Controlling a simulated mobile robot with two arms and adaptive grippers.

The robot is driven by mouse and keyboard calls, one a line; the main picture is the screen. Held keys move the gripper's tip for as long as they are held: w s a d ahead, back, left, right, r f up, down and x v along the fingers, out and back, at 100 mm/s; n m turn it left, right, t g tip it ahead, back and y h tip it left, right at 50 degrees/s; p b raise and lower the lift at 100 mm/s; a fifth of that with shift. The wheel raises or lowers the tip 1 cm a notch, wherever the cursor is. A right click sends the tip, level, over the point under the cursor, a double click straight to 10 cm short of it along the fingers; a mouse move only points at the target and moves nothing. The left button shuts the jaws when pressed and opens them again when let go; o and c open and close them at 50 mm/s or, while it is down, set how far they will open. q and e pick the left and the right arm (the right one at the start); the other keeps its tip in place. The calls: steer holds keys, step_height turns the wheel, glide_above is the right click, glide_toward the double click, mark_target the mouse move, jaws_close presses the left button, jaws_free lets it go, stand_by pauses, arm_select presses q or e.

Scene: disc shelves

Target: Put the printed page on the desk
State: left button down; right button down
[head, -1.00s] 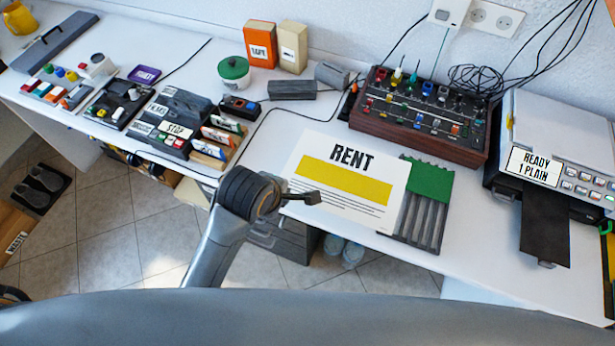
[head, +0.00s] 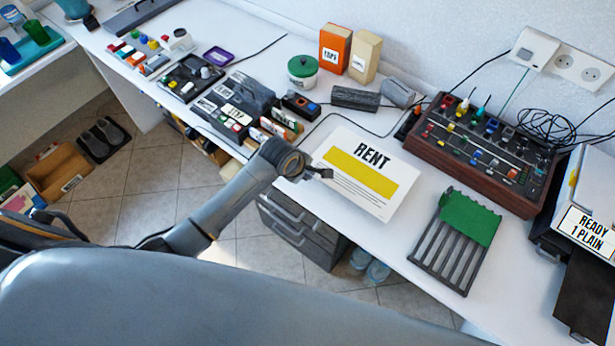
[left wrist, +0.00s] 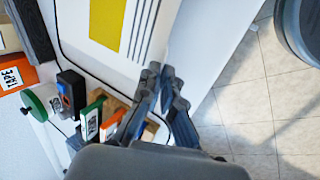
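The printed page (head: 372,198) is white with "RENT" and a yellow band. In the head view it lies flat at or just above the white desk (head: 415,235), close to the front edge; I cannot tell whether it touches. My left gripper (head: 322,174) is at its left edge, with fingertips overlapping the edge. In the left wrist view the page (left wrist: 158,32) extends from the nearly closed fingertips (left wrist: 162,75); the gripper appears shut on the page's edge. My right gripper is not in view.
A slotted rack with a green piece (head: 468,221) is right of the page. Behind are a brown control panel (head: 480,155), a dark block (head: 355,98) and cables. The printer (head: 588,225) is far right. Small boxes (head: 280,122) and devices crowd the left.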

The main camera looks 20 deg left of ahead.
mark_target(311, 181)
arm_select(q)
steer(key=shift+f, duration=1.45)
steer(key=shift+f, duration=0.15)
steer(key=c, duration=1.8)
jaws_free()
steer(key=shift+s+r, duration=0.15)
steer(key=shift+r, duration=0.35)
steer(key=v, duration=1.1)
steer(key=shift+s, duration=0.15)
